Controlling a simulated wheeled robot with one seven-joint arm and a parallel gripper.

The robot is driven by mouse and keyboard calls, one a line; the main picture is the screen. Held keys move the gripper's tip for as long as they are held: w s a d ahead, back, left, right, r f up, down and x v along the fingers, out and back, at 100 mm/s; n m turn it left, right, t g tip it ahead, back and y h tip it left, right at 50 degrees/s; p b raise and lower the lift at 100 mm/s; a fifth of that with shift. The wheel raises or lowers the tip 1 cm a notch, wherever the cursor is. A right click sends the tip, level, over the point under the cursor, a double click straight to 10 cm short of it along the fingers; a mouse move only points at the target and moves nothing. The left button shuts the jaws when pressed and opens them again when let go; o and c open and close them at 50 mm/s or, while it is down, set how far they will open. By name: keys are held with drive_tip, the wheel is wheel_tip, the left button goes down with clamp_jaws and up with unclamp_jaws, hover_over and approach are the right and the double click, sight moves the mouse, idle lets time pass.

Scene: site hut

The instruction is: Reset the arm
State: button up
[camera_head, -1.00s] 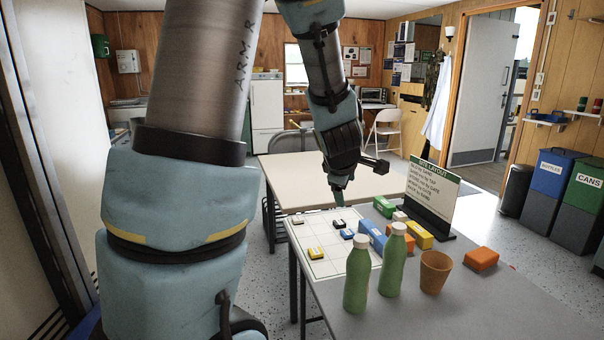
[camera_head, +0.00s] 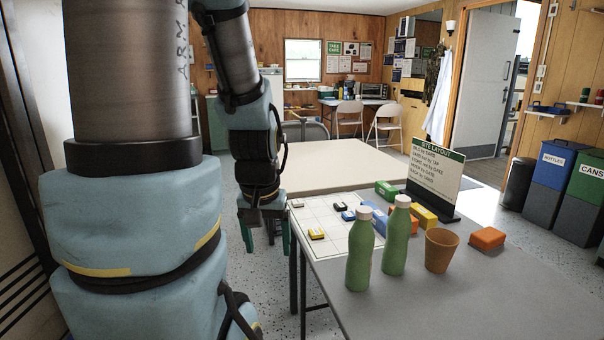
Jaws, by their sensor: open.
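My gripper (camera_head: 267,240) hangs at the left of the grey table (camera_head: 440,295), just off its left edge in the picture. Its two green fingers point down and stand apart, with nothing seen between them. My arm comes down from the top left and is folded close to my body. The white grid board (camera_head: 330,240) lies on the table to the right of the gripper, with small yellow, white, blue and dark blocks on it. The gripper does not appear to touch the board or the blocks.
Two green bottles (camera_head: 361,257) and an orange-brown cup (camera_head: 440,250) stand on the grey table. An orange block (camera_head: 487,238), coloured boxes (camera_head: 424,217) and a sign (camera_head: 436,175) are behind them. A beige table (camera_head: 330,165) stands beyond. Bins (camera_head: 552,185) stand at the right.

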wheel_tip(320, 180, down, 16)
drive_tip(key=s+b, duration=0.1)
drive_tip(key=b, duration=1.2)
wheel_tip(320, 180, up, 20)
drive_tip(key=p, duration=1.9)
drive_tip(key=shift+r+g+p, duration=0.2)
drive_tip(key=shift+g+p, duration=0.1)
drive_tip(key=shift+p, duration=0.1)
